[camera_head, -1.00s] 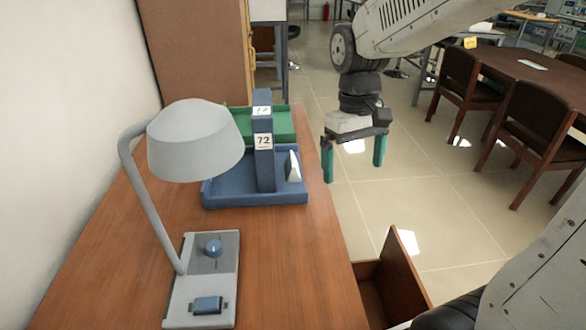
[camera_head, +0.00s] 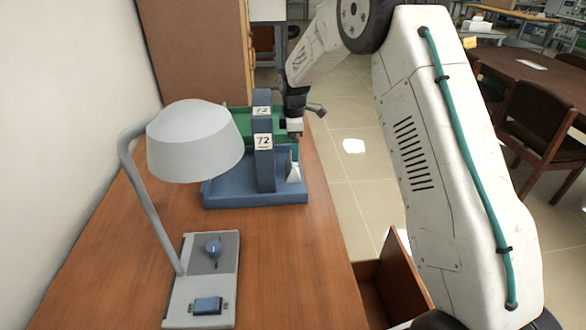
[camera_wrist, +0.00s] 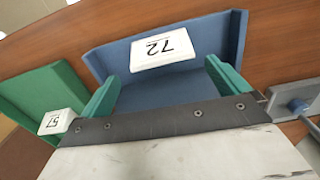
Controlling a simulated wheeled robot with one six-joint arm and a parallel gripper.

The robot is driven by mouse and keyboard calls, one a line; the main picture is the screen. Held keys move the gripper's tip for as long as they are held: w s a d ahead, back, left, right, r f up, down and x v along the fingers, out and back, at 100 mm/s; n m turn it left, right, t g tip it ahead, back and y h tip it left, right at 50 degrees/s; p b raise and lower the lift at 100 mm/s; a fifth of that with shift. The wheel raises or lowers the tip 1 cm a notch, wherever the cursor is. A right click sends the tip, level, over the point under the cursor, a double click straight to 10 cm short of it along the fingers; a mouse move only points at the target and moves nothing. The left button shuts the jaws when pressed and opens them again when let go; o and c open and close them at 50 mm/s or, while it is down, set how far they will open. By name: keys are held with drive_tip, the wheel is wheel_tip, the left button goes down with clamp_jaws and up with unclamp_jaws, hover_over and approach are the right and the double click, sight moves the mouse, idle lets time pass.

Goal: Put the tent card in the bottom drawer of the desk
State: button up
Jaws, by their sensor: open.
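The tent card (camera_head: 294,172) is a small white wedge standing in the blue tray, at the right of its upright, in the head view.
A green tray (camera_head: 238,118) stands behind the blue one and also shows in the wrist view (camera_wrist: 40,90). A grey lamp (camera_head: 195,140) stands on the desk (camera_head: 290,270) at the left. Chairs and a table (camera_head: 520,70) are farther right.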

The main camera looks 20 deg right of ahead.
sight(292, 166)
drive_tip(key=shift+f, duration=0.6)
drive_tip(key=f, duration=0.6)
drive_tip(key=shift+a+f, duration=0.25)
drive_tip(key=shift+f, duration=0.05)
drive_tip(key=c, duration=0.8)
drive_tip(key=shift+r, duration=0.1)
